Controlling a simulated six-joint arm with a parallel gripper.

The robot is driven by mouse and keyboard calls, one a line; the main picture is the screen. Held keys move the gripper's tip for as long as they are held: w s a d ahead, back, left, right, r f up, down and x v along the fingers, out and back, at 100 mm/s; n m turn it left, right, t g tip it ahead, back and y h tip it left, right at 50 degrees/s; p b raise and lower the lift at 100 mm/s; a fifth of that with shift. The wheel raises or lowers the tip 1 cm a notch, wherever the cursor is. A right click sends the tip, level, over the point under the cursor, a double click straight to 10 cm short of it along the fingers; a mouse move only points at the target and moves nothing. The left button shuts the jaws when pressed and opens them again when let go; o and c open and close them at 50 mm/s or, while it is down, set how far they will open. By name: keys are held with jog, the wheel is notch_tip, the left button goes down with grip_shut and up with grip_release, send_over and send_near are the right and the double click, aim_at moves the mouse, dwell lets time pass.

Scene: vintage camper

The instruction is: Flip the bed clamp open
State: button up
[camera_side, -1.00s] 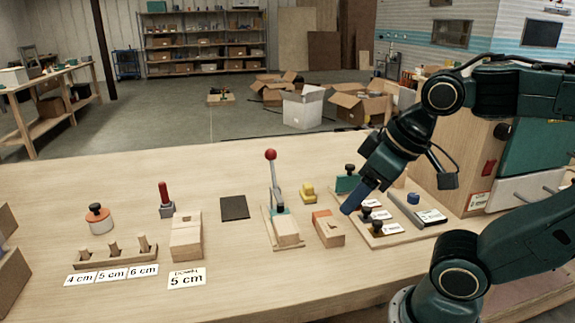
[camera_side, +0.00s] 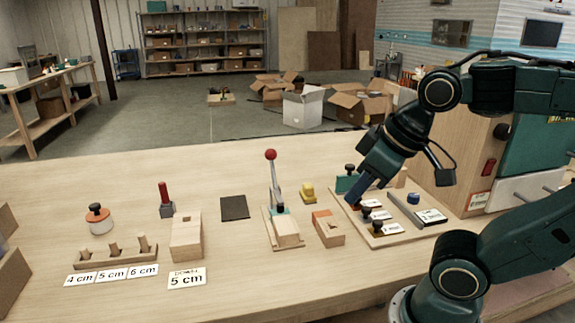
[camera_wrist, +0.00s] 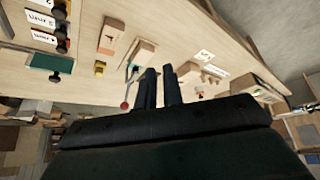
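The bed clamp (camera_side: 275,195) stands mid-bench in the side view, its lever upright with a red ball on top. A wooden block (camera_side: 287,233) lies in its bed. In the wrist view, the red ball (camera_wrist: 125,105) shows just left of my fingers, with the block (camera_wrist: 143,50) above it. My gripper (camera_side: 353,202) is to the right of the clamp, above the left edge of the labelled board, apart from the clamp. Its two fingers (camera_wrist: 158,85) show a narrow gap with nothing held between them.
A block with an orange patch (camera_side: 328,229) and a yellow piece (camera_side: 308,193) lie between clamp and gripper. The labelled board (camera_side: 400,232) with black knobs lies under the gripper. A dark pad (camera_side: 234,208) and a wooden block (camera_side: 187,237) lie left of the clamp.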

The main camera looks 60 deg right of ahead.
jog(key=shift+w+d+r, duration=0.15)
jog(key=shift+w+r, duration=0.05)
jog(key=shift+w, duration=0.1)
grip_shut()
jog(key=w+d+r+n+g+h, duration=0.1)
jog(key=w+d+n, duration=0.4)
jog(key=w, duration=0.6)
jog(key=w+d+r+n+g, duration=0.1)
jog(key=w+d+r+n, duration=0.2)
jog(key=w+d+n, duration=0.2)
jog(key=shift+w+d+g+h, duration=0.4)
jog(key=shift+w+d, duration=1.5)
jog(key=shift+w, duration=1.05)
jog(key=shift+r, duration=0.1)
jog(key=w+d+f, duration=0.3)
jog(key=w+f, duration=0.2)
jog(key=f, duration=0.5)
jog(key=shift+w+d+f, duration=0.2)
jog(key=shift+w+d, duration=0.15)
